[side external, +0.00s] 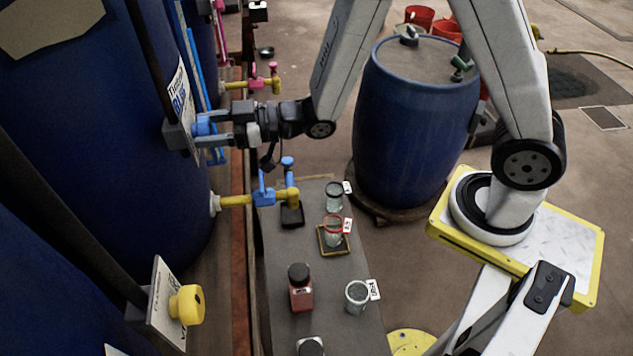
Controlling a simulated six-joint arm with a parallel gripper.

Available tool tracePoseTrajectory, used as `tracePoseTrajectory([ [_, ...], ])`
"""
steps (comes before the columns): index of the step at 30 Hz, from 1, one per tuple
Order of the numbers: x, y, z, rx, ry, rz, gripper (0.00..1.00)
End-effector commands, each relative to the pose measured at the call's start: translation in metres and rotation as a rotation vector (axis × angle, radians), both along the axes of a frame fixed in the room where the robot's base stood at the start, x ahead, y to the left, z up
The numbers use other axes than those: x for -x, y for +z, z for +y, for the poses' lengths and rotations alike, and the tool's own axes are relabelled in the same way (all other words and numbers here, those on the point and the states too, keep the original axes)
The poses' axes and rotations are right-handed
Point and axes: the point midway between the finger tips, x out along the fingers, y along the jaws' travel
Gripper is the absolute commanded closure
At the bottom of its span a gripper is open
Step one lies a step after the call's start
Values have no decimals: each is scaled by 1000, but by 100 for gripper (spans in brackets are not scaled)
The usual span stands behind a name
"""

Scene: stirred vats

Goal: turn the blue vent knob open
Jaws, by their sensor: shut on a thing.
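The blue vent knob (203,125) sits on a grey block and plate on the side of a big blue vat (90,110), at the left of the side view. My gripper (212,127) reaches in from the right, level, with its fingers shut on the blue knob. The fingers hide part of the knob, and I cannot tell its turn angle. A white label plate (182,100) with blue lettering stands just behind the knob.
A blue-handled tap (264,192) with yellow pipe juts out below my gripper. A yellow knob (186,305) is on the nearer vat. A blue drum (415,125) stands behind my arm.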

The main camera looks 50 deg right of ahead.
Motion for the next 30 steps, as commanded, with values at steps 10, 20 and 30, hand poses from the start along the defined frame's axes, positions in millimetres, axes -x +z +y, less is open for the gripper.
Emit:
tracePoseTrajectory([
  [10, 0, 0, -1, 232, 0, -232, 99],
  [20, 0, 0, -1, 453, 0, -453, 99],
  [30, 0, 0, -1, 676, 0, -676, 99],
])
